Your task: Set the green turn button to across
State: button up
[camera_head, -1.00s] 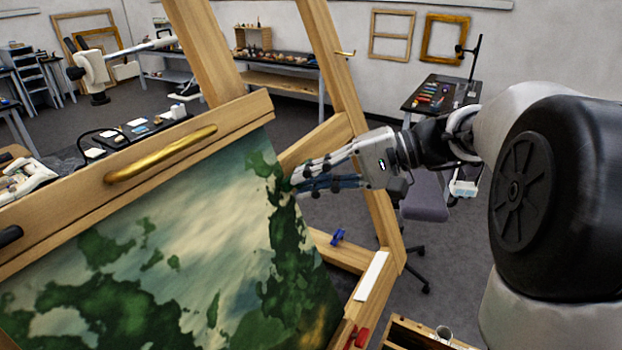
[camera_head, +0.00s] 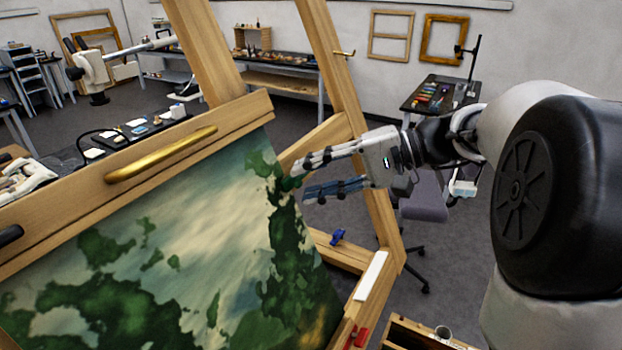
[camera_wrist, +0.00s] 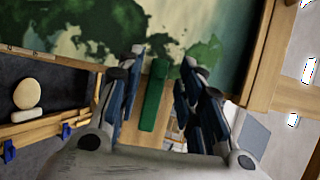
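The green turn button (camera_wrist: 153,95) is a narrow green bar in the wrist view. It lies between my two fingers, its length running nearly up and down the picture, roughly in line with the fingers. My gripper (camera_wrist: 165,62) is open, with one finger on each side of the bar and a visible gap on both sides. In the head view, my gripper (camera_head: 297,182) is at the right edge of the painting (camera_head: 190,240), its fingers spread. A bit of green shows at the fingertips there, but I cannot clearly separate the button from the painted foliage.
The wooden easel (camera_head: 375,215) stands close around my gripper. A gold handle (camera_head: 160,155) is on its top bar. A blue clip (camera_head: 338,237), a white strip (camera_head: 371,276) and a red piece (camera_head: 360,336) are on the lower frame. Open floor lies behind.

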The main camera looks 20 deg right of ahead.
jog(key=v, duration=1.1)
jog(key=shift+d, duration=0.2)
